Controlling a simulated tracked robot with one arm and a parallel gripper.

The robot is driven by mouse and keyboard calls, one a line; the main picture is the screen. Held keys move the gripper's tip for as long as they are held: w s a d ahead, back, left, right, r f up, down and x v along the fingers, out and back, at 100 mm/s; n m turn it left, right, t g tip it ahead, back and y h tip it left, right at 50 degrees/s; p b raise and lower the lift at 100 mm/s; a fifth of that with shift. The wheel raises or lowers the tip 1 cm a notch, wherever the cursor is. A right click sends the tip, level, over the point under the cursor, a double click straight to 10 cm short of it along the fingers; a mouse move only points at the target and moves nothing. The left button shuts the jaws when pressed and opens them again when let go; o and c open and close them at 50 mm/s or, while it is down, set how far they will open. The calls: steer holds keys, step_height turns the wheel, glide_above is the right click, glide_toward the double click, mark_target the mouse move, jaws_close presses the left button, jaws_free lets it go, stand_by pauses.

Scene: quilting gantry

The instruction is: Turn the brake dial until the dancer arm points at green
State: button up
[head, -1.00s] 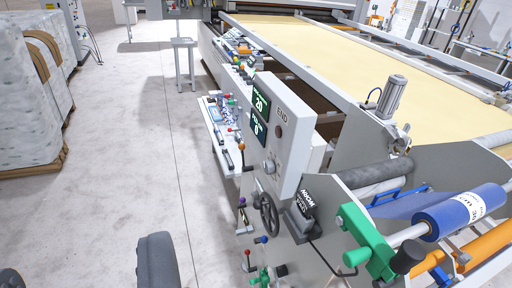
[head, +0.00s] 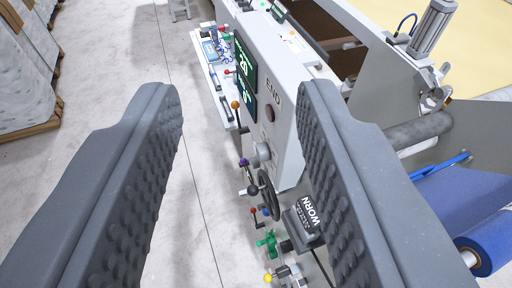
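My gripper (head: 240,100) is open and empty, its two grey ribbed fingers wide apart in the foreground. Between them, beyond the tips, stands a light grey control panel (head: 285,125) marked END. A round grey knob (head: 262,154) sits low on its face; I cannot tell whether it is the brake dial. A dark handwheel (head: 268,192) is just below the knob. Neither touches my gripper. I cannot make out a dancer arm or a green mark for it. The right finger hides part of the machine beside the panel.
Two dark displays with green digits (head: 244,72) are on the panel. A black block marked WORN (head: 307,216), small coloured levers and a green fitting (head: 268,243) sit lower down. A blue roll (head: 488,240) is at right. Bare floor (head: 185,75) lies left, past wrapped pallets (head: 22,75).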

steer(key=shift+a, duration=0.1)
steer(key=o, duration=0.5)
steer(key=shift+w, duration=0.1)
steer(key=w+a+f+n+g+h+p, duration=0.1)
steer(key=w+f+n+g+h+p, duration=0.55)
steer(key=w+f, duration=0.9)
steer(key=n+g+h+p, duration=0.35)
steer(key=n+h, duration=0.25)
steer(key=n, duration=0.6)
glide_toward(257, 155)
steer(key=shift+t, duration=0.4)
steer(key=x, duration=0.2)
steer(key=p+x, duration=0.1)
steer(key=x, duration=0.5)
steer(key=shift+s+d+f+p, duration=0.2)
steer(key=shift+s+d+p, duration=0.05)
steer(key=shift+p, duration=0.1)
